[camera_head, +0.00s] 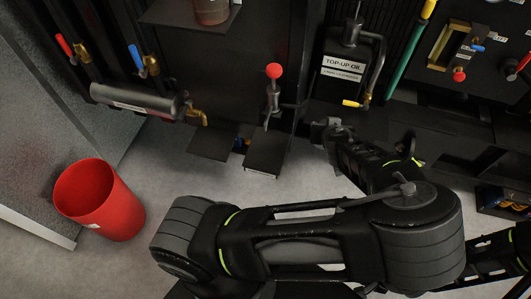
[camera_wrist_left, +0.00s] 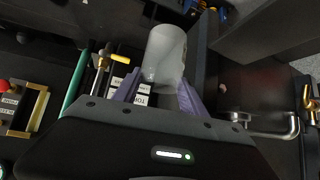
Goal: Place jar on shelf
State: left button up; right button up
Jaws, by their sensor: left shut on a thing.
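A pale, translucent jar (camera_wrist_left: 165,52) sits between the two purple fingers of my left gripper (camera_wrist_left: 160,92) in the left wrist view. The gripper is shut on its near end. In the head view my left gripper (camera_head: 324,131) is at the centre, just left of and below the TOP-UP OIL can (camera_head: 344,62). The held jar cannot be made out there. A dark shelf (camera_head: 172,17) is at the top left of the head view, with a reddish-brown translucent jar (camera_head: 211,10) on it. My right gripper is out of view.
A red-knobbed lever (camera_head: 273,92) rises left of my left gripper, above a dark plate (camera_head: 268,152). A grey cylinder with a brass tap (camera_head: 140,101) is below the shelf. A red bin (camera_head: 100,200) stands on the floor at left.

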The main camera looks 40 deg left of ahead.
pick_arm(q)
jog(key=s+d+n+g+y, duration=0.2)
jog(key=s+n+g, duration=0.1)
jog(key=s+n, duration=0.2)
jog(key=s+d+n+g+y+p, duration=0.1)
jog(key=s+d+n+g+y, duration=0.1)
jog(key=s+n+g, duration=0.2)
jog(key=s+n, duration=0.2)
jog(key=s, duration=0.2)
jog(key=shift+d+f+g+y, duration=0.3)
jog(key=w+a+p, duration=0.1)
jog(key=a+p, duration=0.2)
jog(key=a, duration=1.4)
jog(key=f, duration=0.1)
jog(key=a+f+p, duration=0.1)
jog(key=f, duration=0.1)
jog(key=shift+f, duration=0.25)
